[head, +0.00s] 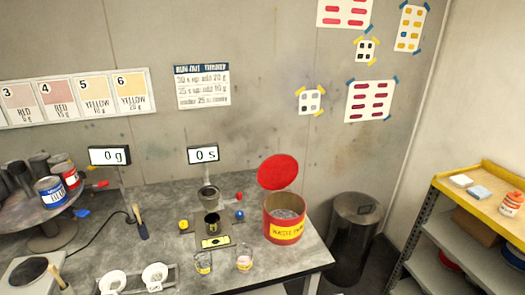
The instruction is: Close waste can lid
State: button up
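The waste can (284,222) is a red, round can with a yellow label on its front. It stands upright near the right end of the grey workbench. Its red round lid (278,172) is raised and tilted up at the back of the can, so the mouth is open. Greyish contents show inside below the rim. My gripper is not in view.
Left of the can are a funnel stand (208,195), small coloured balls, and two clear cups (244,259) near the front edge. A dark metal bin (353,235) stands right of the bench. A yellow-topped shelf (485,190) is at far right.

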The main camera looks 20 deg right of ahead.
aim_at(278, 172)
jog(key=i+l+u, duration=0.15)
jog(key=l+u, duration=0.25)
jog(key=l, duration=0.15)
jog(key=i+l+u, duration=0.1)
jog(key=l+u, duration=0.3)
jog(key=l, duration=0.15)
jog(key=l+u, duration=0.4)
jog(key=l, duration=0.2)
jog(key=l+u, duration=0.4)
jog(key=l, duration=0.2)
jog(key=k+l+u, duration=0.2)
jog(key=l+u, duration=0.2)
jog(key=l, duration=0.15)
jog(key=i+l+u, duration=0.1)
jog(key=l+u, duration=0.3)
jog(key=l, duration=0.2)
jog(key=l+u, duration=0.4)
jog(key=l, duration=0.2)
